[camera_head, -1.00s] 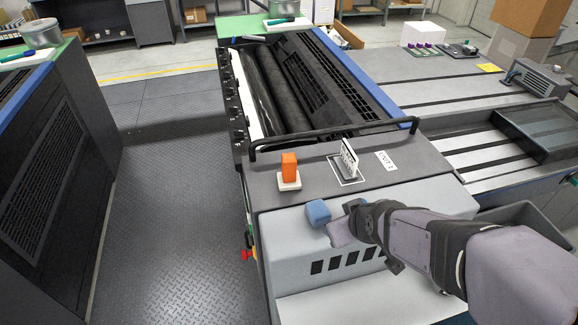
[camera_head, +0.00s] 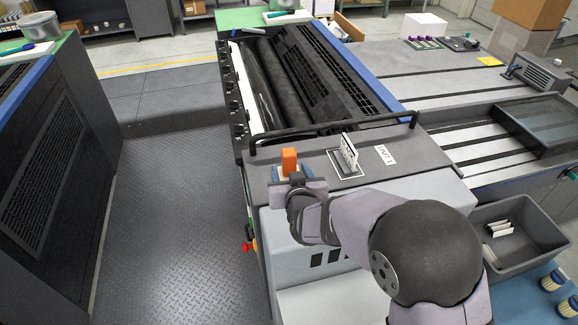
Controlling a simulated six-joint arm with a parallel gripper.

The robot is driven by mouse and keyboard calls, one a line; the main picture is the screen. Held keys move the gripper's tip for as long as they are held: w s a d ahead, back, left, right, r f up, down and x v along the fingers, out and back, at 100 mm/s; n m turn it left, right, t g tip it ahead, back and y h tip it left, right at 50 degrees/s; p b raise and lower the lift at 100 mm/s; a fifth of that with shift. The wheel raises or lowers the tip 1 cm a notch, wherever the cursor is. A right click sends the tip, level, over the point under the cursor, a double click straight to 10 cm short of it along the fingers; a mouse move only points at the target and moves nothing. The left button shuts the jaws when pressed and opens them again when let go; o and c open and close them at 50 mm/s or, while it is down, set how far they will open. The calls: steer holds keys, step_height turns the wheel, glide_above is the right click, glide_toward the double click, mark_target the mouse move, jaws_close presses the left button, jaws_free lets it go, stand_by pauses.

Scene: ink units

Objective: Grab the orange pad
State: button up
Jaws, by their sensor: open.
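The orange pad (camera_head: 289,161) stands upright on the grey ledge of the machine, just in front of the black rail. My gripper (camera_head: 295,176) is directly in front of the pad and hides its lower part and most of the white base under it. The gripper is open. From this view I cannot tell whether the fingers are beside the pad or still short of it.
A white card in a holder (camera_head: 347,155) stands to the right on the same ledge, beside a "UNIT 1" label (camera_head: 386,155). The black rail (camera_head: 330,132) runs behind. A grey bin (camera_head: 516,236) with white items sits at the right.

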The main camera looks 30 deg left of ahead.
mark_target(290, 166)
steer(key=shift+w+a+f, duration=0.25)
steer(key=shift+w+a, duration=0.1)
steer(key=shift+w, duration=0.2)
steer(key=shift+p, duration=0.3)
steer(key=p+x, duration=0.2)
steer(key=x, duration=0.1)
steer(key=shift+w+f+p, duration=0.25)
steer(key=shift+w+p, duration=0.1)
steer(key=shift+w+a+f, duration=0.4)
steer(key=shift+w, duration=0.05)
steer(key=c, duration=1.2)
steer(key=shift+r, duration=0.1)
